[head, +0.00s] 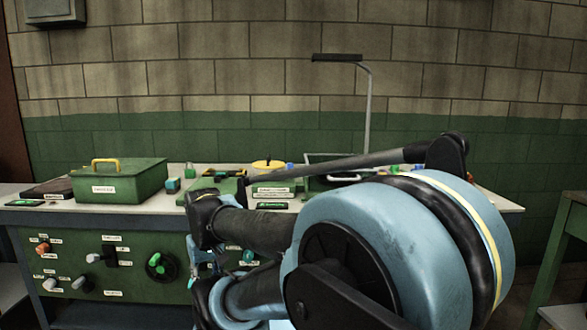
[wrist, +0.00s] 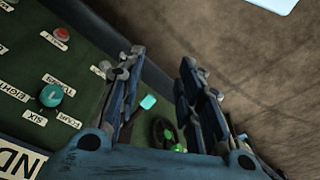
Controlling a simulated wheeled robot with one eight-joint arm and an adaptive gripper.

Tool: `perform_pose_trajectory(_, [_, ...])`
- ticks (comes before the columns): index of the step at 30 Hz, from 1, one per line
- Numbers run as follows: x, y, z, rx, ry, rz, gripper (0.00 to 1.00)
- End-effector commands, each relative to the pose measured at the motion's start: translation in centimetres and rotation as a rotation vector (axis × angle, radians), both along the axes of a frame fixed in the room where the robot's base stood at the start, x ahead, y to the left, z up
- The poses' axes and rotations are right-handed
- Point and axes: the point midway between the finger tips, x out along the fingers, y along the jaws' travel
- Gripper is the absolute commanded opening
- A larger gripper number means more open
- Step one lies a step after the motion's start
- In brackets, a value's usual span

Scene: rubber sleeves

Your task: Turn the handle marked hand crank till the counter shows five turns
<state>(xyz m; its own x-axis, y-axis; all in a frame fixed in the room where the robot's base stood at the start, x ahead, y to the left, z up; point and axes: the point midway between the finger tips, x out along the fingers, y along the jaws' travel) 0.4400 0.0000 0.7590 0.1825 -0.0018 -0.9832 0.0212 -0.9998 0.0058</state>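The green panel (head: 75,272) under the bench top carries several knobs, a lever and a dark wheel (head: 160,266) with a green grip. A dark wheel with green parts (wrist: 165,130) shows between my fingers in the wrist view. My gripper (wrist: 160,62) is open and empty beside the panel, its two fingers apart. In the head view my gripper (head: 205,265) is low, partly hidden by my arm. A large white label (wrist: 20,160) is cut off and shows only "ND". I cannot make out a handle marked hand crank or a turn counter; my arm hides the panel's right part.
A teal dial (wrist: 51,95) has labels around it, including "EIGHT" and "SIX". A red button (wrist: 62,33) is farther up. A green box (head: 120,183) with a yellow handle stands on the bench (head: 165,208). A lamp (head: 338,57) rises behind. Bare floor lies right of the panel in the wrist view.

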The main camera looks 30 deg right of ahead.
Motion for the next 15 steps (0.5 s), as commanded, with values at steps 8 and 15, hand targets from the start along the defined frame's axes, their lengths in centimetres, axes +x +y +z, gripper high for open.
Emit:
perform_pose_trajectory(8, [-0.6, 0.0, 0.6, 0.000, -0.009, -0.003, 0.43])
perform_pose_trajectory(15, [2.4, -1.6, 5.8, -0.003, 0.006, -0.061, 0.43])
